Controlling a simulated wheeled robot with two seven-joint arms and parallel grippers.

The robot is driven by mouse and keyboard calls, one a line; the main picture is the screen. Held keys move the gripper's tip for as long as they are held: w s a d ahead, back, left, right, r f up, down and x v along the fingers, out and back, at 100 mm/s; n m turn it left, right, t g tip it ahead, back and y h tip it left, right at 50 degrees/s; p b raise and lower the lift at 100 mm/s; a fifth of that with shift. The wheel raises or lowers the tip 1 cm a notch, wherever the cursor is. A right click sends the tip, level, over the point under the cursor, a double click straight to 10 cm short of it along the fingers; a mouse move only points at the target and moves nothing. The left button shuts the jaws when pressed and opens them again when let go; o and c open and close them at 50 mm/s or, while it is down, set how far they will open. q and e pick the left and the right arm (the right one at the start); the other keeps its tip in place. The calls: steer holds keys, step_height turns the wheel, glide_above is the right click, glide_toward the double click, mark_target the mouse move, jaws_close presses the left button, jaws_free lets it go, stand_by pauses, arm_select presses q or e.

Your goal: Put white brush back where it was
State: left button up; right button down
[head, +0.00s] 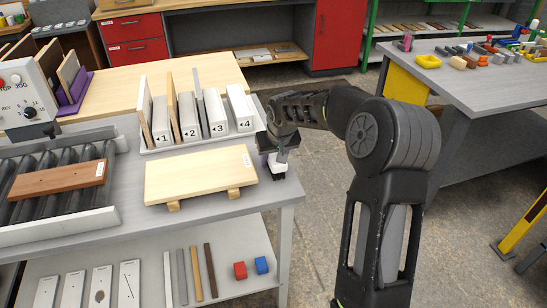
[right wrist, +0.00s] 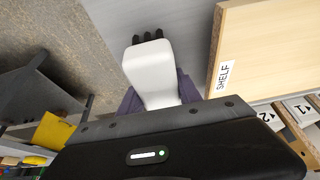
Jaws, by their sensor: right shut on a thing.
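The white brush (head: 278,166) is at the right end of the grey table, just right of the pale wooden board marked SHELF. In the right wrist view the white brush (right wrist: 151,70) shows its smooth handle, with dark bristles at its far end. My right gripper (head: 273,148) is shut on the brush, with a purple finger on each side of it in the right wrist view. I cannot tell whether the bristles touch the tabletop. My left gripper is not in view.
The SHELF board (head: 200,174) lies on two blocks close beside the brush. A rack (head: 196,142) with numbered slots and upright boards stands behind it. A roller conveyor (head: 60,222) with a brown board is at the left. The grey table's right edge (head: 297,190) is close.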

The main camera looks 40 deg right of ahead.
steer(key=shift+f, duration=0.2)
steer(key=c, duration=0.8)
jaws_free()
steer(key=shift+r, duration=0.1)
steer(key=shift+r, duration=0.15)
steer(key=shift+r, duration=0.2)
steer(key=v, duration=1.1)
steer(key=shift+s+a+r+b, duration=0.15)
steer(key=shift+r+b, duration=0.15)
steer(key=shift+b, duration=0.05)
